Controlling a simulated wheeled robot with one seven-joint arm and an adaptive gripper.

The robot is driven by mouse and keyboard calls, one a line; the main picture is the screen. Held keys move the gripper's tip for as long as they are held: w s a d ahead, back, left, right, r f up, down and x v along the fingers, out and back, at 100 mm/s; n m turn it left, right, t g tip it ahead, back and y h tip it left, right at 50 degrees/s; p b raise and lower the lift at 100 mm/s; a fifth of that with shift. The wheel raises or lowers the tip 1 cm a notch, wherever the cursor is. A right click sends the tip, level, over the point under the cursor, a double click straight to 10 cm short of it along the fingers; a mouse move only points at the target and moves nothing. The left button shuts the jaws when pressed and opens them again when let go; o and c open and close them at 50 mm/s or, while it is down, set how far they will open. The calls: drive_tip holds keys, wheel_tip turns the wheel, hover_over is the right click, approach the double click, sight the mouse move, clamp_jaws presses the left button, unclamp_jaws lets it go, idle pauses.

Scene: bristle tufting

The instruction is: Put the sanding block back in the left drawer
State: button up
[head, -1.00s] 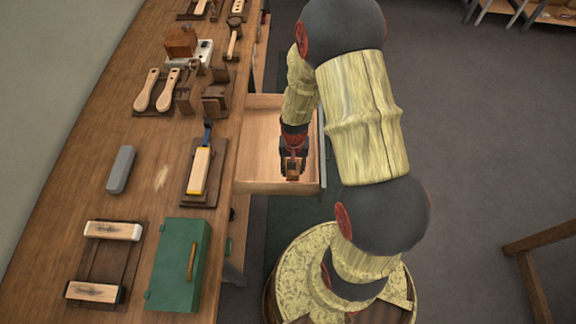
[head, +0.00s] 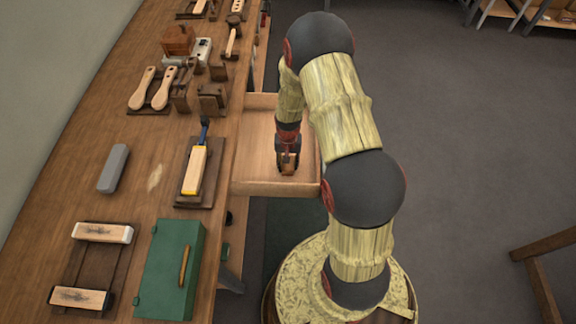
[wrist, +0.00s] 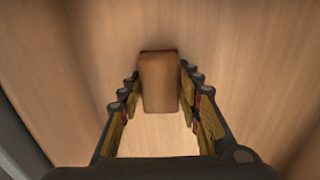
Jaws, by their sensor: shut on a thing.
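The sanding block (wrist: 159,82) is a small brown block held between the two fingers of my gripper (wrist: 160,95) in the wrist view. In the head view my gripper (head: 288,164) points down inside the open drawer (head: 252,188), with the block (head: 288,171) at its tips. The drawer is pale wood, pulled out from the bench's right side, and looks otherwise empty. The drawer floor fills the wrist view around the block. I cannot tell whether the block touches the floor.
The workbench (head: 150,215) holds a green box (head: 168,262), a grey block (head: 113,168), a chisel-like tool on a board (head: 195,170), two brushes on a rack (head: 92,265) and wooden paddles (head: 141,89). Open floor lies to the right.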

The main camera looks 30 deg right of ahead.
drive_tip(key=shift+r, duration=0.15)
drive_tip(key=o, duration=1.2)
